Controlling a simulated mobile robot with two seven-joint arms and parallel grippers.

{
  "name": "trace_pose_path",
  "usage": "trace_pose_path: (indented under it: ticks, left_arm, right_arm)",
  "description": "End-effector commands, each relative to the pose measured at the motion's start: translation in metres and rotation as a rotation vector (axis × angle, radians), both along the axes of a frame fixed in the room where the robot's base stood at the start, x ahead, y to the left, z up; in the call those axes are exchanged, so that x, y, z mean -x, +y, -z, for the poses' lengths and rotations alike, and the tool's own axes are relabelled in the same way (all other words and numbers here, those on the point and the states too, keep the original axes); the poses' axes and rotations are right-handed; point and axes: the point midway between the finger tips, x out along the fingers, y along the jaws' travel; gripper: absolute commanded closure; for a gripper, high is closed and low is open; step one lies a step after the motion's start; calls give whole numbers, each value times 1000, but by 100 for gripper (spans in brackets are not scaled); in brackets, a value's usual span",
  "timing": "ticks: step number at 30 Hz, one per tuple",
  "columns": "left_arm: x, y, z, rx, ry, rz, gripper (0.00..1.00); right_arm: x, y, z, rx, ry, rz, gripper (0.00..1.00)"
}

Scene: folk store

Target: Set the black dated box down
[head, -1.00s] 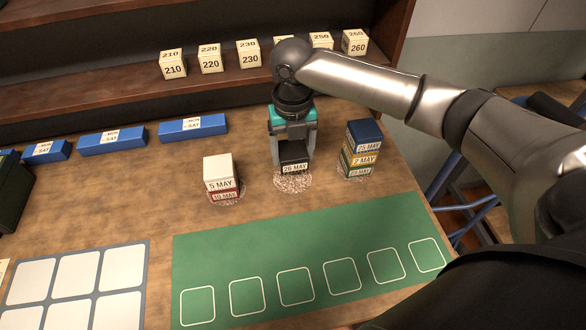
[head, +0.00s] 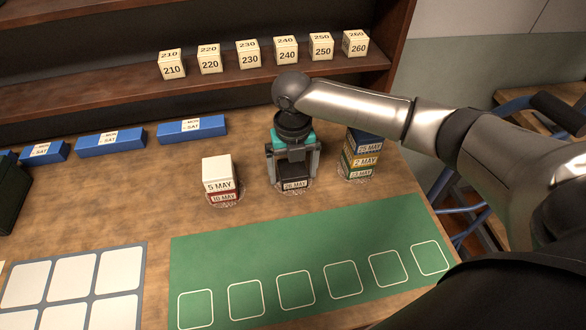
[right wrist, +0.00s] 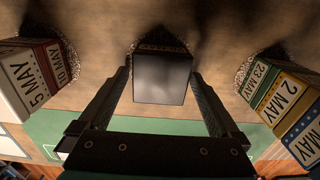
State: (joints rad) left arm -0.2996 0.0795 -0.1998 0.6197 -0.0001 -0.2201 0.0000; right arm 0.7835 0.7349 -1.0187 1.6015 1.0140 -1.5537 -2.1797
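The black dated box (head: 295,184), its label partly readable as a May date, stands upright on a round speckled pad between two stacks. My right gripper (head: 294,172) is above it, pointing down, with its fingers on either side. In the right wrist view the box's dark top (right wrist: 162,78) lies between the fingertips (right wrist: 161,72), with small gaps at its sides; the gripper looks open. The pad is mostly hidden under the box. My left gripper is in neither view.
A 5 MAY box (head: 217,172) on a red 10 MAY box (head: 223,197) stands to the left. A blue, yellow and green stack (head: 361,156) stands close on the right. A green mat (head: 300,250) with white outlines lies empty in front. Numbered blocks (head: 287,49) line the shelf behind.

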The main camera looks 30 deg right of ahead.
Motion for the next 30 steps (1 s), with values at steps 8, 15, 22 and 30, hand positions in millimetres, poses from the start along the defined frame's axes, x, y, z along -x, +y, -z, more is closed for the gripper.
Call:
trace_pose_path:
  ticks: [8, 15, 22, 30]
  left_arm:
    - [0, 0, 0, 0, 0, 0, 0]
    - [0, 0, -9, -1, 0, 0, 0]
    - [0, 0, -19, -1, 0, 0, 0]
    - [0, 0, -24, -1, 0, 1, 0]
  right_arm:
    - [0, 0, -2, -1, -1, 0, 0]
    - [-1, 0, -38, 0, -4, 0, 0]
    - [-1, 0, -89, 0, -4, 0, 0]
    - [-1, 0, -121, -1, -1, 1, 0]
